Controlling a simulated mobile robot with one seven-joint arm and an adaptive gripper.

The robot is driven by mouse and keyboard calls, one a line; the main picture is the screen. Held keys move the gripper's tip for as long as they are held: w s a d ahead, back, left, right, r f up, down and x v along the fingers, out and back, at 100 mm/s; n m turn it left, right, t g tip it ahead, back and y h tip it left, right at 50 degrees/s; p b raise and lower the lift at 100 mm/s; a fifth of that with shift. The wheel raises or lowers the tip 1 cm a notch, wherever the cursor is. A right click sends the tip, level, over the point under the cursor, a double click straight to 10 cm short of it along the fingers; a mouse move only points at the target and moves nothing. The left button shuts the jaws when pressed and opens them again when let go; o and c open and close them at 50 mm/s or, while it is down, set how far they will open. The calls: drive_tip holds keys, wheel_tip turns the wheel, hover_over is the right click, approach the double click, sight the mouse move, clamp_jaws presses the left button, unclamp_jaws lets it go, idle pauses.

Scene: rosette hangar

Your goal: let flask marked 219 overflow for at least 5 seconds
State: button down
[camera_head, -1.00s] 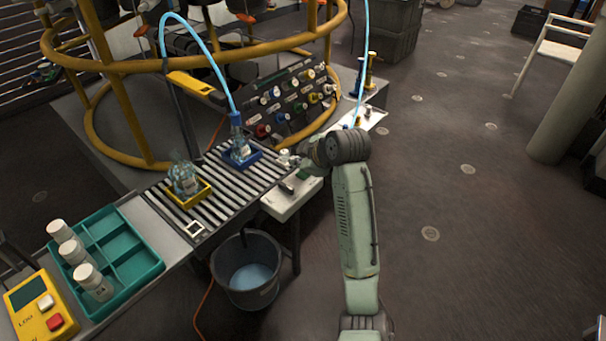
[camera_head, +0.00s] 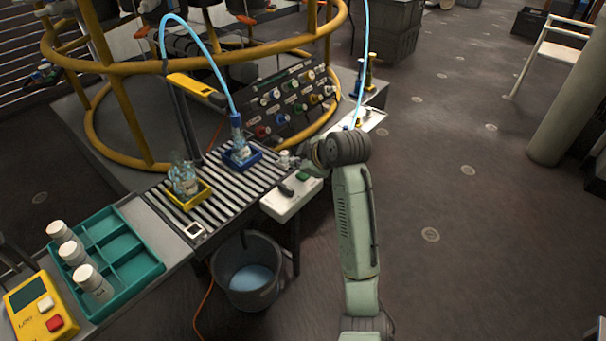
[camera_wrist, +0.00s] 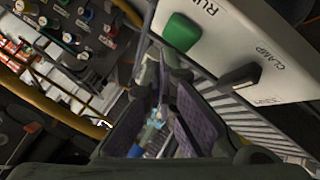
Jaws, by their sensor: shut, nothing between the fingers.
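One clear flask (camera_head: 239,150) stands in a blue tray (camera_head: 243,164) on the slatted conveyor, under the end of a curved light-blue hose (camera_head: 205,50). Another clear flask (camera_head: 184,182) stands in a yellow tray (camera_head: 190,201) nearer the front. I cannot read either flask's marking. My gripper (camera_wrist: 165,75) is shut and empty, beside a white control panel (camera_wrist: 240,50). The panel has a green RUN button (camera_wrist: 181,32) and a black CLAMP lever (camera_wrist: 240,77).
A dark bucket (camera_head: 228,263) holding bluish liquid stands below the conveyor. A teal rack (camera_head: 128,240) with white-capped bottles (camera_head: 90,281) and a yellow LOG box (camera_head: 40,308) are at lower left.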

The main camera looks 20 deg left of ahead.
drive_tip(key=shift+f, duration=0.15)
drive_tip(key=shift+f, duration=0.3)
drive_tip(key=shift+f+b, duration=0.45)
idle(7.1)
